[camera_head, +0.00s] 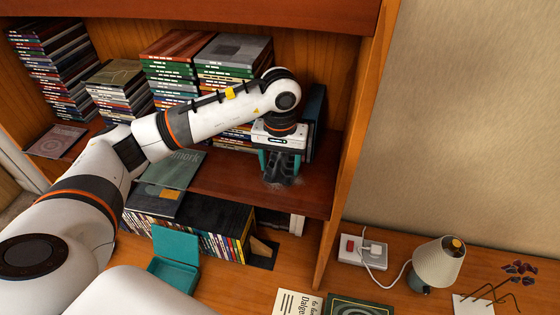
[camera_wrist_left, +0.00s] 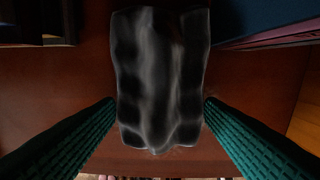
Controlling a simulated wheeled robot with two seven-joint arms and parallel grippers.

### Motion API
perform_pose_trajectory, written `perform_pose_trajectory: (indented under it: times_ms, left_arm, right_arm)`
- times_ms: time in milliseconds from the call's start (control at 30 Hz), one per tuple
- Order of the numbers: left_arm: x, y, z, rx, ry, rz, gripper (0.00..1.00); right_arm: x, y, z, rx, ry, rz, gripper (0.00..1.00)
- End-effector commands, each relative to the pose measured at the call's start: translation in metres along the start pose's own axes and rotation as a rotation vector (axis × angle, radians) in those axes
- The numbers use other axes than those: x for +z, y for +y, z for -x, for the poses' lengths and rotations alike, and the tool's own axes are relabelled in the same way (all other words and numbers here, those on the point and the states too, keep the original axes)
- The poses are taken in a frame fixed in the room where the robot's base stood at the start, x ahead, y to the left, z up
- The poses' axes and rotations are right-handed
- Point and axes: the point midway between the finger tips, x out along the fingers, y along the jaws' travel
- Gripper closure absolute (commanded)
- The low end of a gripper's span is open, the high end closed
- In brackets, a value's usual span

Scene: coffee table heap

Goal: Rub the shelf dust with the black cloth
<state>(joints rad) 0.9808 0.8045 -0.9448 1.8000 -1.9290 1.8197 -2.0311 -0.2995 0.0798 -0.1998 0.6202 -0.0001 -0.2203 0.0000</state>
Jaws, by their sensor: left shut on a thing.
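My left gripper (camera_head: 280,165) reaches in from the left over the right end of the brown shelf (camera_head: 225,177), pointing down. Its teal fingers are shut on the black cloth (camera_head: 284,180). In the left wrist view the crumpled cloth (camera_wrist_left: 160,80) lies between the two fingertips (camera_wrist_left: 160,113), against the reddish-brown shelf surface. A faint pale greyish patch, perhaps dust (camera_head: 272,186), shows at the cloth's lower edge in the head view. The rest of any dust is hidden or too faint to tell. My right gripper is not in view.
Stacks of books (camera_head: 170,70) stand behind and left of my arm. Dark blue upright books (camera_head: 315,115) stand close right of the gripper, by the wooden side panel (camera_head: 350,150). A lamp (camera_head: 438,262) and power strip (camera_head: 363,252) are lower right.

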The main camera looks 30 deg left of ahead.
Motion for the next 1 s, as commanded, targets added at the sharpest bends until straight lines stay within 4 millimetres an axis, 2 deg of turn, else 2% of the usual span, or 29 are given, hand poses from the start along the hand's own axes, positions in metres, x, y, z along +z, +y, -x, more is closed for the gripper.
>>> perform_pose_trajectory:
  times_ms: [467, 800, 1000]
  left_arm:
    - [-0.002, 0.000, -0.007, 0.000, 0.000, -0.001, 0.63]
    - [-0.031, 0.002, -0.006, 0.001, 0.000, -0.001, 0.63]
    - [-0.038, 0.002, -0.005, 0.001, 0.000, 0.000, 0.63]
  right_arm:
    - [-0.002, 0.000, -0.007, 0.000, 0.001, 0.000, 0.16]
    - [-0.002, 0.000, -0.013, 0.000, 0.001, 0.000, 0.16]
    - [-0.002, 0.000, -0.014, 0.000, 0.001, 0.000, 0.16]
